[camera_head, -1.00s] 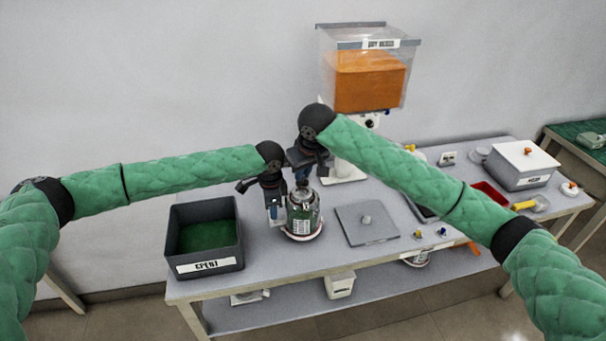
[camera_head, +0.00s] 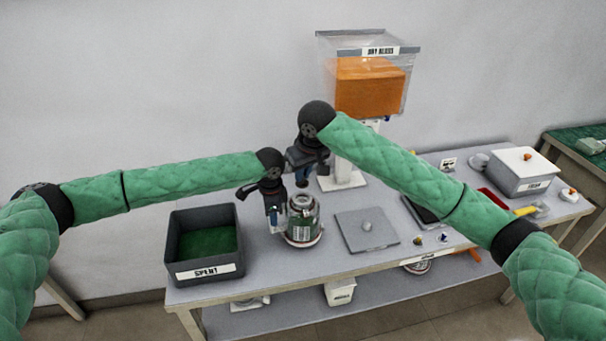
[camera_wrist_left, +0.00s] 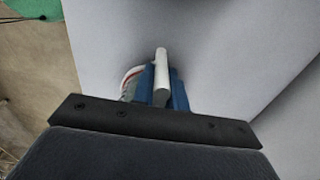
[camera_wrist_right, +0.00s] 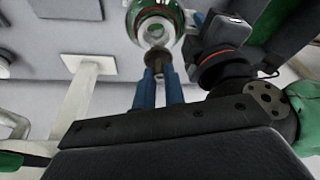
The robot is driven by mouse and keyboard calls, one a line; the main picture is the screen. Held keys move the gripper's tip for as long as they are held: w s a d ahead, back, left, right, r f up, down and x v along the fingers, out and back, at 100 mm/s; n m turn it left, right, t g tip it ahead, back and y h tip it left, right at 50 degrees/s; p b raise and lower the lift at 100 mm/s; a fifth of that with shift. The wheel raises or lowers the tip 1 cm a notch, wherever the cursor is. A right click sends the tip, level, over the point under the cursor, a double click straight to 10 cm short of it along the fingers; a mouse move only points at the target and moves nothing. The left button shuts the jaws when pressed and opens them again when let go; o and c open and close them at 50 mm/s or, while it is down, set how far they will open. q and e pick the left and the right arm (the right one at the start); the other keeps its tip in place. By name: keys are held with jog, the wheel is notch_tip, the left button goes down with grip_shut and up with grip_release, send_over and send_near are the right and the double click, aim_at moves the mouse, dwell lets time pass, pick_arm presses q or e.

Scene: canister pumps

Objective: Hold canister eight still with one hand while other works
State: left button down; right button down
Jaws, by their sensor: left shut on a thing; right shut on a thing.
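A green and silver canister (camera_head: 301,222) with a white label stands upright on a round pale base on the table. Its number is too small to read. Its round top (camera_wrist_right: 155,28) shows a pale opening in the right wrist view. My left gripper (camera_head: 275,219) is at the canister's left side, shut on a white bar-like handle (camera_wrist_left: 161,68); the canister is mostly hidden in the left wrist view. My right gripper (camera_head: 302,180) is above the canister's top, shut on a small dark round part (camera_wrist_right: 158,60), which appears clear of the canister.
An open dark bin marked SPENT (camera_head: 205,273) stands left of the canister. A grey square plate with a knob (camera_head: 366,243) lies to its right. A dispenser of orange beads (camera_head: 368,88) stands behind.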

jog(key=shift+r, duration=1.75)
pick_arm(q)
jog(key=c, duration=1.3)
grip_release()
notch_tip(320, 180, up, 12)
jog(key=shift+f, duration=0.1)
pick_arm(e)
jog(key=shift+f, duration=0.1)
